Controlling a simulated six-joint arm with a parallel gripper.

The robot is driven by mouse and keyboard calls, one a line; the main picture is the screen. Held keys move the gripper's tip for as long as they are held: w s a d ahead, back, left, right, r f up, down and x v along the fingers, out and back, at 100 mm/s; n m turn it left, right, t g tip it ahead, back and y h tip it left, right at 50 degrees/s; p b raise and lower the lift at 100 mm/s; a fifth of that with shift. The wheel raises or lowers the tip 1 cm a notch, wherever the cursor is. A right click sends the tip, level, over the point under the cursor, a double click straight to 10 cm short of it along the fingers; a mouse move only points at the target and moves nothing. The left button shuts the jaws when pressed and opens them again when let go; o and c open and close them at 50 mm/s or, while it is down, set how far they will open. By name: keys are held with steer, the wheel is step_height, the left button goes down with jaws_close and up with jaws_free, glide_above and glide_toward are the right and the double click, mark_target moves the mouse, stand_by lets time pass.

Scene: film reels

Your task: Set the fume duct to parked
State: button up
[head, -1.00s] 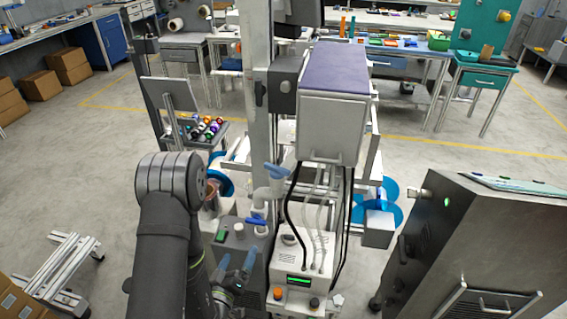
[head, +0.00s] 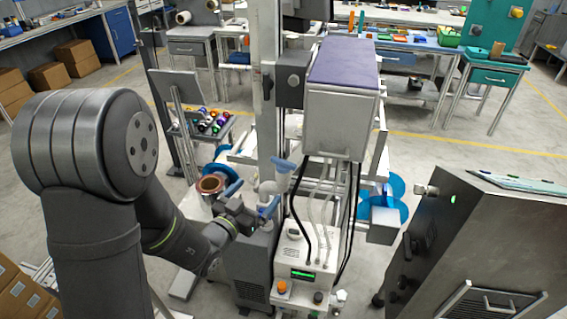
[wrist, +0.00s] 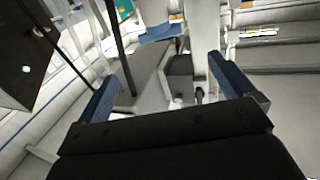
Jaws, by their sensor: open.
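A pale pipe elbow (head: 270,188) with a blue lever (head: 284,165) on top stands beside the grey column. It looks like the fume duct, but no label is readable. My gripper (head: 254,198) is just left of and in front of this pipe, with its blue fingers apart. The lower part of the pipe is partly hidden by my gripper. In the wrist view my gripper (wrist: 163,75) is open, with nothing between its fingers. A dark box (wrist: 180,75) and a grey panel lie beyond them. I cannot make out the duct in that view.
A copper-wound reel (head: 211,185) sits close left of my gripper. A white control box (head: 300,262) with a green display stands in front. A large purple-topped cabinet (head: 341,110) and dark hoses are to the right. A dark metal cabinet (head: 470,240) stands farther right.

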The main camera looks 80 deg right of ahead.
mark_target(282, 164)
steer(key=x, duration=1.5)
steer(key=shift+c, duration=0.5)
steer(key=c, duration=1.3)
